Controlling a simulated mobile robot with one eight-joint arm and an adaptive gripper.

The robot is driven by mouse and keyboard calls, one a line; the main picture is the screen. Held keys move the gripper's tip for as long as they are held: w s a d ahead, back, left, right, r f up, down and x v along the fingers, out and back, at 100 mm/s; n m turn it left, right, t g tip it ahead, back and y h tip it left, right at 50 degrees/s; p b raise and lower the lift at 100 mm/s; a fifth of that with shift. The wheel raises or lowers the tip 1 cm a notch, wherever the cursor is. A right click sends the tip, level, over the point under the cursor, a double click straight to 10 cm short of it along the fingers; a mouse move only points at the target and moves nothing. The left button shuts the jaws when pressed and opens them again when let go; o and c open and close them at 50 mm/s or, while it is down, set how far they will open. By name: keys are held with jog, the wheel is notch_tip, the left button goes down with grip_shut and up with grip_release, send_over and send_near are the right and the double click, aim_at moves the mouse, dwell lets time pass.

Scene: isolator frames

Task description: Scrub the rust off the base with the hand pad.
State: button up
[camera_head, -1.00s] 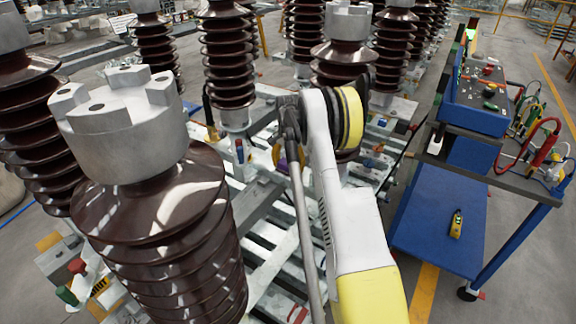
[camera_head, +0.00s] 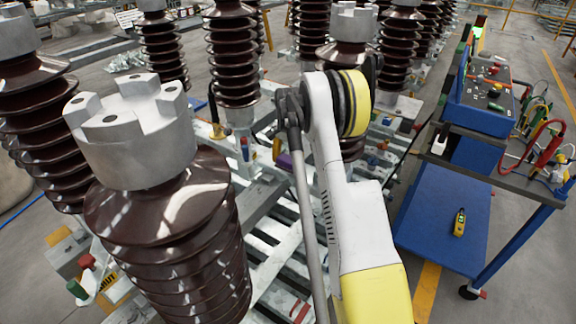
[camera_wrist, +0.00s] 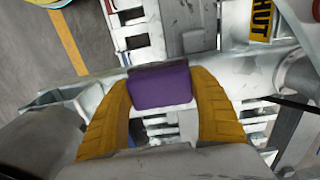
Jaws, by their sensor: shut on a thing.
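The purple hand pad (camera_wrist: 162,88) is held between the two ribbed orange fingers of my gripper (camera_wrist: 160,108) in the wrist view. In the head view a purple patch (camera_head: 284,161) and a bit of orange show just left of my arm, which hides most of the gripper. Grey-white metal base frames (camera_wrist: 70,92) lie beyond the pad in the wrist view, and the slatted frame (camera_head: 272,240) shows under the insulators in the head view. I cannot make out clear rust, or whether the pad touches metal.
Brown ribbed insulators with grey caps stand around the arm, a large one (camera_head: 170,220) close at front left. A blue cart (camera_head: 440,215) with a yellow handheld device (camera_head: 459,222) stands to the right. A yellow label (camera_wrist: 261,20) is at upper right in the wrist view.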

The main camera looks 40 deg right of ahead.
jog(key=shift+r+p, duration=0.5)
jog(key=shift+r, duration=0.8)
jog(key=shift+d+r, duration=0.1)
jog(key=shift+r+p, duration=0.85)
jog(key=shift+r, duration=0.6)
